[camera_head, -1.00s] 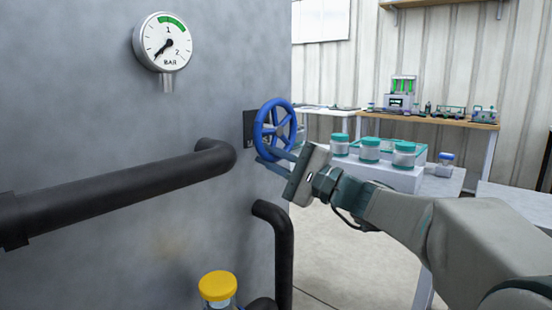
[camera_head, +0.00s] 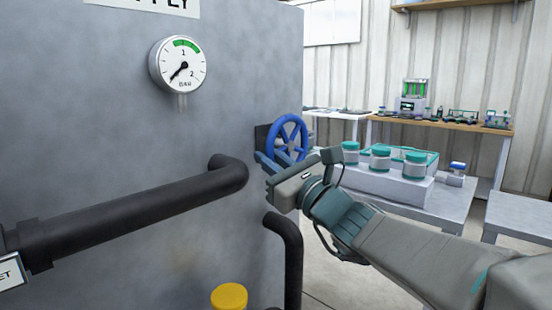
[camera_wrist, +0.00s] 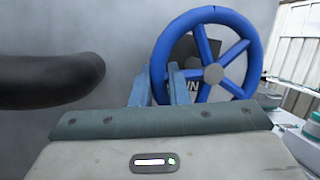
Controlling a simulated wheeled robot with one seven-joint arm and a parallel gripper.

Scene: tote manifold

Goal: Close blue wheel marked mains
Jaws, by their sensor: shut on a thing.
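The blue wheel (camera_head: 288,138) with several spokes stands on the side of the grey cabinet, in front of a dark plate (camera_head: 262,137). In the wrist view the blue wheel (camera_wrist: 207,56) fills the upper right, and only a few letters of the plate's marking show behind it. My gripper (camera_head: 268,162) is at the lower left of the wheel. In the wrist view my gripper (camera_wrist: 158,82) has its blue-grey fingers at the left part of the rim, shut on it. The exact contact is partly hidden by the fingers.
A thick black pipe (camera_head: 140,196) runs left of the wheel, and another black pipe (camera_head: 289,250) bends down below it. A gauge (camera_head: 178,64) is on the cabinet, its needle pointing lower left. A yellow cap (camera_head: 229,296) is at the bottom. Teal-lidded jars (camera_head: 380,158) stand behind my arm.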

